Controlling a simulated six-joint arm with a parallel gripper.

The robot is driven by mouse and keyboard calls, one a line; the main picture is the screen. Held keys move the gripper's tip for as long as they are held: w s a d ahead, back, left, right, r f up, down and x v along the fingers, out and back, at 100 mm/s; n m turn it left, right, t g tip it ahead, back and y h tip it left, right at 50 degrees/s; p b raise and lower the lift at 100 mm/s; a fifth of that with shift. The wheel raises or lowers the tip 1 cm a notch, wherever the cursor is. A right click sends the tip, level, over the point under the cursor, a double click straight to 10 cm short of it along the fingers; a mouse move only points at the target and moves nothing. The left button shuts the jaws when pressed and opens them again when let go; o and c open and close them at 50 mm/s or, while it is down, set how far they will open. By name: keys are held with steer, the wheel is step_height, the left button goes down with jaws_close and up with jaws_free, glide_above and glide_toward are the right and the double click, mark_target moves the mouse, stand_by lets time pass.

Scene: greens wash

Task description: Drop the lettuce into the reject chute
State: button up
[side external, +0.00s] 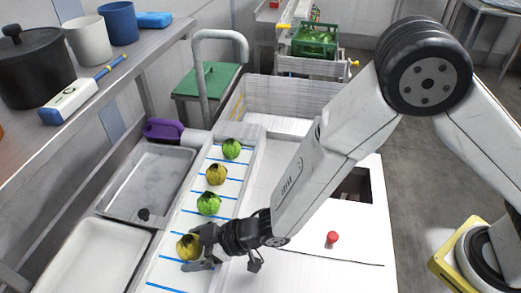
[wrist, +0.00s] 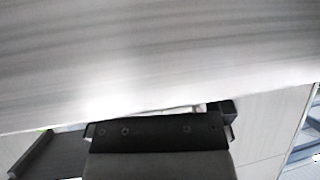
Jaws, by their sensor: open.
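Several lettuce heads lie in a row on the white conveyor with blue lines (side external: 168,273). A yellowish, dark-topped lettuce (side external: 186,246) is nearest in the side view. Beyond it lie a green lettuce (side external: 208,204), a yellow lettuce (side external: 216,174) and another green lettuce (side external: 231,149). My gripper (side external: 196,250) is open, low over the belt, with its fingers at the nearest yellowish lettuce; I cannot tell whether they touch it. A dark square opening (side external: 361,185) in the white worktop, partly behind my arm, looks like the reject chute. The wrist view shows no lettuce clearly.
A red button (side external: 332,237) stands on the white worktop. A grey metal basin (side external: 150,180) and a white tray (side external: 95,255) lie left of the belt. A large white sink (side external: 285,100) is beyond it. A shelf with a black pot (side external: 35,70) overhangs the left.

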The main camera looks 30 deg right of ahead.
steer(key=shift+v, duration=3.35)
steer(key=shift+s, duration=0.1)
steer(key=w+d+r+m+h, duration=0.2)
steer(key=d+m+h, duration=0.1)
steer(key=d, duration=0.6)
steer(key=w+d+r+m+h, duration=0.1)
steer(key=w+d+m+h, duration=0.2)
steer(key=d, duration=0.7)
steer(key=s+d+r+m+g+h, duration=0.1)
steer(key=s+d+m+g+h, duration=0.1)
steer(key=s+d, duration=0.3)
steer(key=s+d+r+m+g+h, duration=0.2)
steer(key=s+d+m, duration=0.1)
steer(key=d, duration=0.8)
steer(key=shift+s, duration=0.9)
steer(key=shift+w+a, duration=0.1)
